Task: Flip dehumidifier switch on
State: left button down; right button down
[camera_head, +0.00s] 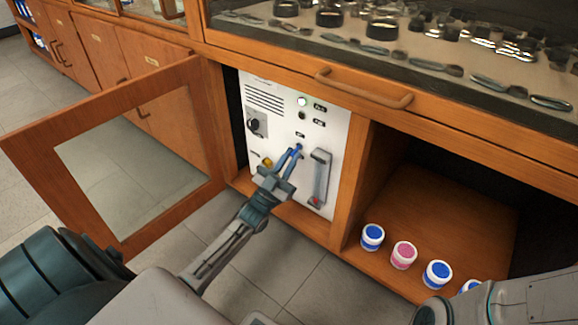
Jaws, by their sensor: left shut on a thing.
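The dehumidifier is a white panel (328,135) set in the wooden cabinet behind an open door. It has a vent at the upper left, a lit green lamp (302,101) at the top, a dark knob below that lamp and small labels. My left gripper (296,151) reaches up to the middle of the panel, its blue fingers shut on a small switch under a label. The fingertips mostly hide the switch, so I cannot tell its position. My right gripper is not in view; only part of my right arm shows at the lower right.
The glass-framed cabinet door (75,125) stands open at the left. Several lidded jars, one a pink-lidded jar (404,255), stand in the open compartment at the right.

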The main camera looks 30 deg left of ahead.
pick_arm(q)
jog(key=shift+w+f+t+b, duration=0.1)
jog(key=shift+f+t+b, duration=0.35)
jog(key=shift+b, duration=0.35)
jog(key=shift+r, duration=0.15)
jog(key=c, duration=1.5)
grip_release()
jog(key=shift+o, duration=0.2)
jog(key=p+v, duration=0.3)
jog(key=v, duration=0.7)
jog(key=shift+f, duration=0.4)
